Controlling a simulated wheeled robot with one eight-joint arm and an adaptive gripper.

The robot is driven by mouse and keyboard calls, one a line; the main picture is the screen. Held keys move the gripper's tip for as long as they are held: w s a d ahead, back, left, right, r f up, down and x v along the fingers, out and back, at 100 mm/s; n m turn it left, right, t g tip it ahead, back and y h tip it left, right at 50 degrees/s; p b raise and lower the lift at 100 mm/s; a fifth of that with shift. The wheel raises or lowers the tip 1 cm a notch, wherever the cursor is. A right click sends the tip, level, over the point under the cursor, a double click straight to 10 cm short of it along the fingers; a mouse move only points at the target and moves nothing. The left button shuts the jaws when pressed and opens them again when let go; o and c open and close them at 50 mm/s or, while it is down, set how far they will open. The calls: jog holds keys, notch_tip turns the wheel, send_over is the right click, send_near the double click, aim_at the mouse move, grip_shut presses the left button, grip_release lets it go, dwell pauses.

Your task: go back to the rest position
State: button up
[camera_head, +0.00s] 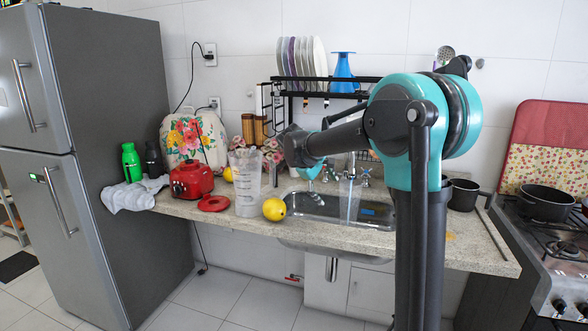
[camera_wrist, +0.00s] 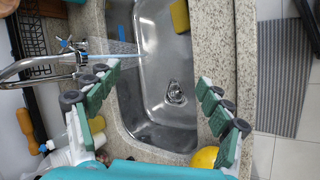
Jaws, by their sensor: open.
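My gripper (camera_wrist: 160,105) is open and empty in the wrist view. Its two green-padded fingers are wide apart above the metal sink (camera_wrist: 150,70), with the drain between them. In the head view my arm crosses in front of the counter, and the gripper's fingers are mostly hidden behind the arm. The sink (camera_head: 300,204) is partly hidden by the arm there. A yellow fruit (camera_head: 274,209) lies on the counter left of the sink; it also shows in the wrist view (camera_wrist: 204,157) beside the right finger.
A clear pitcher (camera_head: 246,185), a red blender base (camera_head: 192,180) and a red lid (camera_head: 213,203) stand left of the sink. The dish rack (camera_head: 325,94) holds plates and a blue vessel. A faucet (camera_wrist: 35,62) reaches over the sink. A stove with a black pot (camera_head: 546,203) is at right.

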jog(key=s+d+f+m+y, duration=0.2)
jog(key=s+f, duration=0.5)
jog(key=s, duration=0.4)
jog(key=s+d+f+m+y, duration=0.2)
jog(key=s+f, duration=0.5)
jog(key=s, duration=0.4)
jog(key=s+d+f+m+y, duration=0.2)
jog(key=s+f+m, duration=0.3)
jog(key=s, duration=0.6)
jog(key=shift+s+d+f, duration=0.25)
jog(key=shift+d+f, duration=0.6)
jog(key=shift+f, duration=0.1)
